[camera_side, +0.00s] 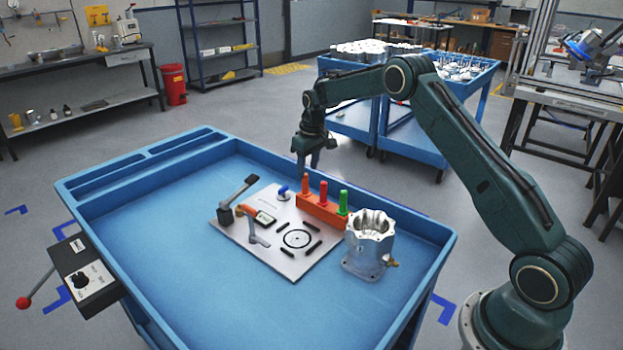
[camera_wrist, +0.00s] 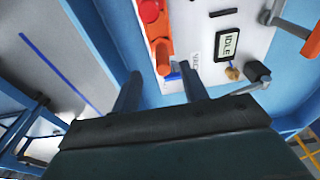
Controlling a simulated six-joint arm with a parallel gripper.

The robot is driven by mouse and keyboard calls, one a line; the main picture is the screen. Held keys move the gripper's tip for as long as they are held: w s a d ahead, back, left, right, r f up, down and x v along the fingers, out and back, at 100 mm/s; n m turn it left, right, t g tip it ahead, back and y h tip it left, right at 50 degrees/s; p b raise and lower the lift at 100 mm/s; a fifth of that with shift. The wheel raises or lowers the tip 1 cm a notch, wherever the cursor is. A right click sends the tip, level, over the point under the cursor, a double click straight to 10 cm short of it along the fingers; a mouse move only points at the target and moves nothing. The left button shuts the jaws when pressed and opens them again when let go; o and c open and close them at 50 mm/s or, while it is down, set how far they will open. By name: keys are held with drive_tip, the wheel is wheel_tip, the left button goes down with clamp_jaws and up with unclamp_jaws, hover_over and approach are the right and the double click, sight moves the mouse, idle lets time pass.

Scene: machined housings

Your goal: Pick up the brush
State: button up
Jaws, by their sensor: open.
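An orange-red rack (camera_side: 322,208) stands on the back edge of a white fixture plate (camera_side: 287,262). Upright in it are a red-handled tool (camera_side: 305,184), a second red-handled tool (camera_side: 323,193) and a green-handled tool (camera_side: 343,203). Their lower ends are hidden in the rack, and I cannot tell which is the brush. My gripper (camera_side: 308,164) is open and empty, above and behind the rack near the tray's back rim. In the wrist view my gripper's two fingers (camera_wrist: 159,84) stand apart, with the rack (camera_wrist: 160,48) beyond them toward the top.
The plate lies in a blue tray cart (camera_side: 180,255). A metal housing (camera_side: 370,245) stands right of the rack. Lever clamps (camera_side: 238,200), a blue knob (camera_side: 283,193) and a display reading IDLE (camera_wrist: 228,42) are on the plate. The tray's left and front are clear.

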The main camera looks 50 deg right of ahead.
sight(306, 175)
drive_tip(key=shift+w+f, duration=0.1)
drive_tip(key=shift+f, duration=0.55)
drive_tip(key=shift+w+a+f, duration=0.1)
drive_tip(key=shift+w+f, duration=0.1)
drive_tip(key=shift+f, duration=1.1)
drive_tip(key=shift+w+a+f, duration=0.1)
drive_tip(key=shift+w+f, duration=0.05)
drive_tip(key=shift+f, duration=1.1)
clamp_jaws()
